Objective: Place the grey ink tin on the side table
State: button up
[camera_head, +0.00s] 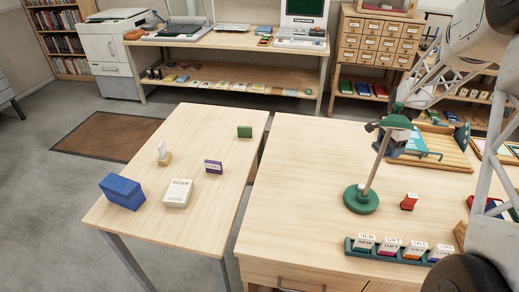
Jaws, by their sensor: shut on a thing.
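The side table (212,219) is the pale wooden table at left, in the head camera view. My gripper (381,139) is at the right, over the larger desk, partly hidden behind the green lamp. It is shut on a small greyish thing, mostly hidden, which I take to be the grey ink tin; its outline is unclear. My gripper is to the right of the side table, across a narrow gap between the tables. No other grey tin shows in view.
The side table bears a blue box (122,191), a white block (178,193), a small stand with a card (163,153), a purple block (213,167) and a green block (245,131). The green lamp (361,199) stands on the desk (290,210). The side table's near right is clear.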

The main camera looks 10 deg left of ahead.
jog(key=w+a+n, duration=0.2)
jog(key=w+a, duration=0.1)
jog(key=a, duration=0.5)
jog(key=w+a+n, duration=0.1)
jog(key=w+a, duration=0.2)
jog(key=a, duration=0.5)
jog(key=n, duration=1)
send_over(212, 147)
jog(key=shift+s+f, duration=0.1)
jog(key=shift+f, duration=3.15)
jog(key=shift+f, duration=1.85)
